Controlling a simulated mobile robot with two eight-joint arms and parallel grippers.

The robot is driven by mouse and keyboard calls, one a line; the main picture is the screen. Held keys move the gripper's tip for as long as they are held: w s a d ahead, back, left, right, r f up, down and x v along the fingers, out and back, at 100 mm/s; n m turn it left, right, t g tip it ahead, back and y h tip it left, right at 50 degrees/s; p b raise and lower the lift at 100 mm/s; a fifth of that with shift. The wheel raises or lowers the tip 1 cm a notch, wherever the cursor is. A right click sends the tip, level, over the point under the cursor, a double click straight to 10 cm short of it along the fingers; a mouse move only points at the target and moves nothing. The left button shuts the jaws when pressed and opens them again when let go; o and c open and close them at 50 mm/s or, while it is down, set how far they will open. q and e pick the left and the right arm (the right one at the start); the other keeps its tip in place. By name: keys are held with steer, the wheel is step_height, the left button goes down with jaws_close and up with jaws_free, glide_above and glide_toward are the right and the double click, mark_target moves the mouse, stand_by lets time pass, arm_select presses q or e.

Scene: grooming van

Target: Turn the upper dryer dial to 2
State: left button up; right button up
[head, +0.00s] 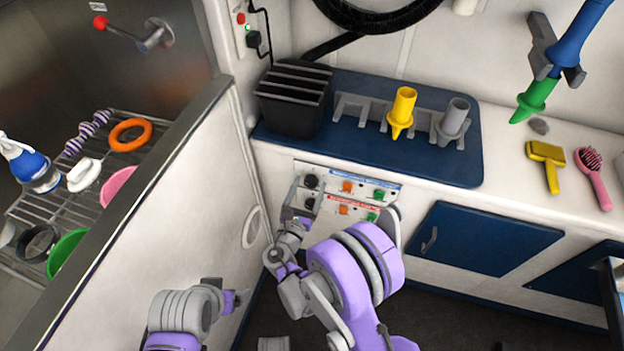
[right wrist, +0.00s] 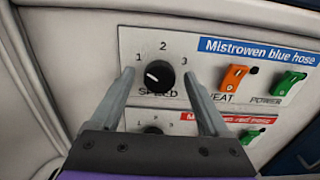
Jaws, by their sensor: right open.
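The upper dryer dial (right wrist: 160,77) is a round black knob on a white panel, marked 1, 2 and 3, with SPEED beneath. Its white pointer mark lies to the left, toward the 1 side. In the head view the dial (head: 311,181) sits at the panel's upper left. My right gripper (right wrist: 160,98) is open, its two fingers on either side of the dial with gaps showing; contact is not visible. It also shows in front of the panel in the head view (head: 302,197). My left gripper (head: 238,299) is low near the white partition, its jaws unclear.
A lower dial (right wrist: 152,130) sits below, partly hidden by my gripper. Orange and green switches (right wrist: 233,78) are right of the dial. The white partition (head: 200,190) stands close on the left. A blue cabinet door (head: 480,240) is to the right; the counter is above.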

steer(key=shift+s+a+r, duration=0.1)
steer(key=shift+s, duration=0.05)
steer(key=shift+c, duration=0.4)
jaws_close()
steer(key=shift+m, duration=0.4)
steer(key=m+b, duration=0.1)
steer(key=m, duration=0.3)
steer(key=shift+m, duration=0.4)
steer(key=m+b, duration=0.1)
steer(key=m, duration=0.5)
steer(key=shift+d, duration=0.2)
